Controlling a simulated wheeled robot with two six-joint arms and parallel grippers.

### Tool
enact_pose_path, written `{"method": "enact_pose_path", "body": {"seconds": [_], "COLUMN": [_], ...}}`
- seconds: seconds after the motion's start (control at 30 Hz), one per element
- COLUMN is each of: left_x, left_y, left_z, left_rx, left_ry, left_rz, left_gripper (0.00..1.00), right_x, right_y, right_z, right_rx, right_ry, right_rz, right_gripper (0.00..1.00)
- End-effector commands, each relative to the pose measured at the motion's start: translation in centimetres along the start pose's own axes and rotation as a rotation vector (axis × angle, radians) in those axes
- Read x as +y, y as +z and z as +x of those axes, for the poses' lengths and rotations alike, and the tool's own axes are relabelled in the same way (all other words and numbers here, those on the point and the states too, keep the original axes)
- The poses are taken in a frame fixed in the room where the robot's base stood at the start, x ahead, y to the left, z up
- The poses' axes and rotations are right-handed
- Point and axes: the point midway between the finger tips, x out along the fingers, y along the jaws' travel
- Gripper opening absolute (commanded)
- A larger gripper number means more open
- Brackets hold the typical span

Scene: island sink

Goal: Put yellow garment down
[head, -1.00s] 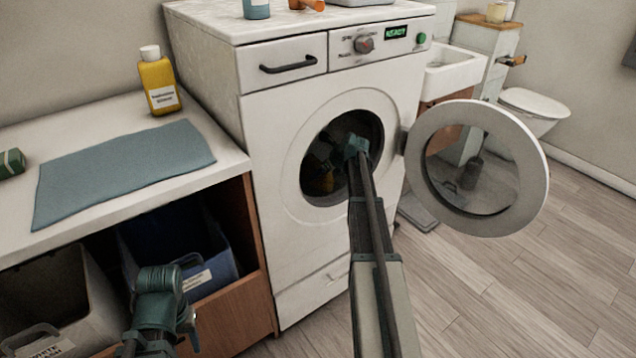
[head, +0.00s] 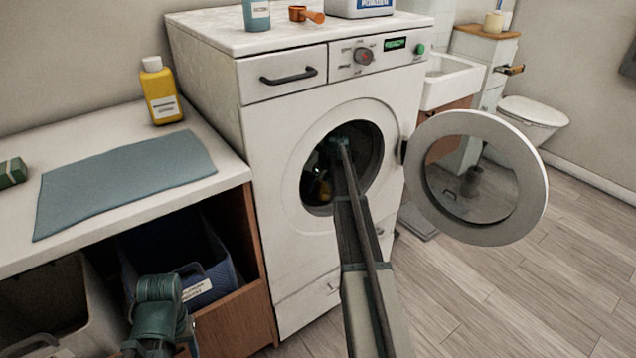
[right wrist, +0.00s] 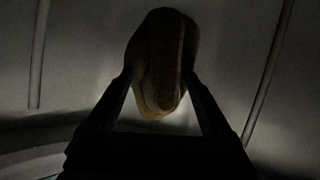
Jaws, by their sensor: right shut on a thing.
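The yellow garment (right wrist: 160,70) is a dark yellow-brown bundle between the fingers of my right gripper (right wrist: 160,85) in the right wrist view. The gripper is shut on it, with pale, ribbed drum walls around. In the head view my right arm reaches through the washing machine's (head: 275,240) round opening, and the gripper is dim inside the drum (head: 368,150). A small yellow patch (head: 323,190) shows low in the drum; I cannot tell if it is the same garment. My left arm's end (head: 158,310) is at the lower left, its fingers not clear.
The round door (head: 538,190) stands open to the right of the opening. The counter (head: 215,195) at left carries a blue-grey cloth (head: 125,180) and a yellow bottle (head: 161,92). A blue bin (head: 220,265) sits under it. Clear floor (head: 560,270) lies at right.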

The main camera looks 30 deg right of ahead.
Motion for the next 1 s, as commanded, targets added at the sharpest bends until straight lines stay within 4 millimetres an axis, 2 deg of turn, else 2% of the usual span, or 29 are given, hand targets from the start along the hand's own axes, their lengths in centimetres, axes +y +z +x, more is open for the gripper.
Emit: {"method": "enact_pose_path", "body": {"seconds": [0.07, 0.23, 0.27, 0.5, 0.53, 0.6, 0.87, 1.0], "left_x": [0.1, 0.1, 0.1, 0.1, 0.1, 0.1, 0.1, 0.0], "left_y": [-0.1, -0.1, -0.1, -0.1, -0.1, -0.1, -0.1, 0.0], "left_z": [0.8, 1.6, 1.6, 1.5, 1.5, 1.5, 1.4, 0.4], "left_rx": [0.000, 0.000, 0.000, 0.000, 0.000, 0.000, 0.000, 0.000], "left_ry": [0.000, -0.002, -0.002, -0.003, -0.003, -0.003, -0.002, -0.001], "left_rz": [0.000, 0.001, 0.001, 0.001, 0.001, 0.001, 0.001, 0.000], "left_gripper": [0.52, 0.52, 0.52, 0.52, 0.52, 0.52, 0.52, 0.52], "right_x": [-0.1, 0.1, 0.1, 0.1, 0.1, 0.1, 0.1, 0.1], "right_y": [-0.3, -0.7, -0.7, -0.6, -0.7, -0.6, -0.6, -0.5], "right_z": [0.9, 1.6, 1.6, 1.5, 1.5, 1.5, 1.4, 0.3], "right_rx": [0.015, 0.011, 0.011, 0.011, 0.012, 0.011, 0.010, 0.010], "right_ry": [0.001, 0.001, 0.001, 0.002, 0.002, 0.002, 0.001, 0.001], "right_rz": [0.002, 0.001, 0.001, 0.001, 0.001, 0.001, 0.001, 0.001], "right_gripper": [0.17, 0.17, 0.07, 0.06, 0.85, 0.98, 1.00, 1.00]}}
